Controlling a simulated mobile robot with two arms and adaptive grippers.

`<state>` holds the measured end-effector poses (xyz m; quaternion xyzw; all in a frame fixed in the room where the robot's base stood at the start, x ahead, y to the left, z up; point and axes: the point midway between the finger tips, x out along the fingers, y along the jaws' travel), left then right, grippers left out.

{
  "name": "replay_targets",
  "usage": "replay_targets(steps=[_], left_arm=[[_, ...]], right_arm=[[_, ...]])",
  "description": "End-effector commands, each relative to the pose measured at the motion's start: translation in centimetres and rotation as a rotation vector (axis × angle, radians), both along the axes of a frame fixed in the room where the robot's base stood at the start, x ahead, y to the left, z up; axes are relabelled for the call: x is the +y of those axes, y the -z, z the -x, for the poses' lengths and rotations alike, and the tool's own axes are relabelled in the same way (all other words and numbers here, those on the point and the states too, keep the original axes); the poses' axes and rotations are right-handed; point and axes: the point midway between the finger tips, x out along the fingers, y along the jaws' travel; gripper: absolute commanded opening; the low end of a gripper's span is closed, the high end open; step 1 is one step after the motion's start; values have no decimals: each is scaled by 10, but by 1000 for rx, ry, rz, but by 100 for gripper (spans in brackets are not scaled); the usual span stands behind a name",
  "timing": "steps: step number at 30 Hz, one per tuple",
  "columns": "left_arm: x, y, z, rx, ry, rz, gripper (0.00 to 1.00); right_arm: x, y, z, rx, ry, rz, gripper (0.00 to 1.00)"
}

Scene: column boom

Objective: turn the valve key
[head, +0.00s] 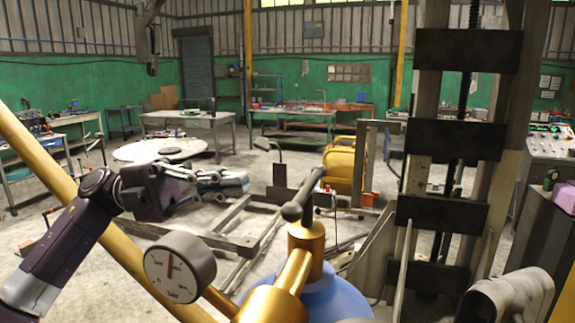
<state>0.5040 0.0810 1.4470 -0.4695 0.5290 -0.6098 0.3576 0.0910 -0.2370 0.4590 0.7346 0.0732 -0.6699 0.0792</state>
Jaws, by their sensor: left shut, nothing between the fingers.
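The valve key (303,195) is a dark grey bar with rounded ends, set slanting on top of a brass valve body (305,240) at the lower middle. Its upper end points up and to the right. My left gripper (246,181) comes in from the left, shut and empty, its fingers pointing right. In the picture its fingertips are to the left of the key, with a visible gap between them. My right gripper is not in view.
A round white pressure gauge (172,270) stands left of the valve, below my left arm. A blue rounded tank top (338,297) is under the valve. A tall metal column (462,140) stands at right, and a yellow pipe (75,195) runs diagonally at left.

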Motion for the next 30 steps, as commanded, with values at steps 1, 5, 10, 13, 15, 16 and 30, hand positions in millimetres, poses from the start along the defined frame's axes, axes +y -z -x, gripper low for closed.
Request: replay_targets(steps=[1,5,10,13,15,16,30], left_arm=[[-12,-8,5,1,5,0,0],[-38,-13,13,1,4,0,0],[-63,-17,21,1,2,1,0],[-72,-18,24,1,2,1,0],[-76,-18,25,0,1,2,0],[-78,-18,25,1,1,2,0],[-79,-16,25,1,-1,2,0]], right_arm=[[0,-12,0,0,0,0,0],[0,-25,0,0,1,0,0],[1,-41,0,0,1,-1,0],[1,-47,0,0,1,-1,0],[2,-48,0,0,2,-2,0],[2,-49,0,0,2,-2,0],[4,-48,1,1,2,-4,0]])
